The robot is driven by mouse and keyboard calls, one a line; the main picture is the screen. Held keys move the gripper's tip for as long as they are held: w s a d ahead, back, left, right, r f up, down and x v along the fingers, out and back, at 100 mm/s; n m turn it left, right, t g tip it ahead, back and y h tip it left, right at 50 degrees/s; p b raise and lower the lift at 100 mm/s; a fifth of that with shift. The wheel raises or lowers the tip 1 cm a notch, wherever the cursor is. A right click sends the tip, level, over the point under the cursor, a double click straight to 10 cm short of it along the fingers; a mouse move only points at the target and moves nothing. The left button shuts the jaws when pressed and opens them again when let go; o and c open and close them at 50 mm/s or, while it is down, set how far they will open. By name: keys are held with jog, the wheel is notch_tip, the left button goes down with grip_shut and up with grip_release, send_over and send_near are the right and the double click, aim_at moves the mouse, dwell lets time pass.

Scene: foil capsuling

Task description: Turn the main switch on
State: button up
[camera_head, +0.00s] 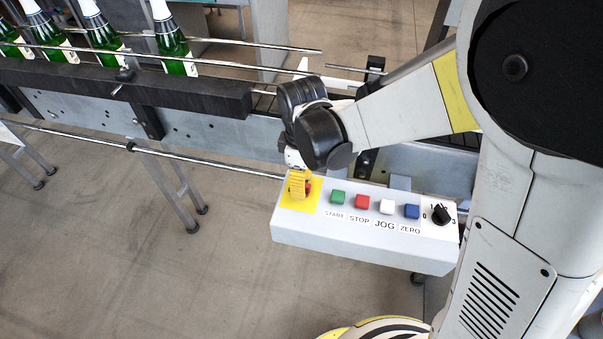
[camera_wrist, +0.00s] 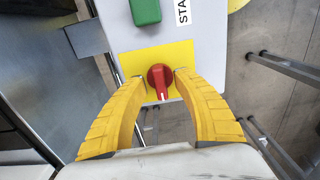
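The main switch (camera_wrist: 160,78) is a red rotary knob on a yellow plate (camera_wrist: 185,55) at the left end of the control box (camera_head: 350,238). In the wrist view its pointer end faces down the picture. My gripper (camera_wrist: 157,75) has yellow fingers that stand open on both sides of the knob, with small gaps visible. Whether the fingers touch the knob cannot be made out.
Green START (camera_head: 338,197), red STOP (camera_head: 362,201), white JOG (camera_head: 387,206) and blue ZERO (camera_head: 412,211) buttons sit right of the switch, then a black selector (camera_head: 441,214). A conveyor (camera_head: 200,92) carrying green bottles (camera_head: 172,45) runs behind. Open floor lies in front.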

jog(key=shift+f, duration=0.35)
grip_shut()
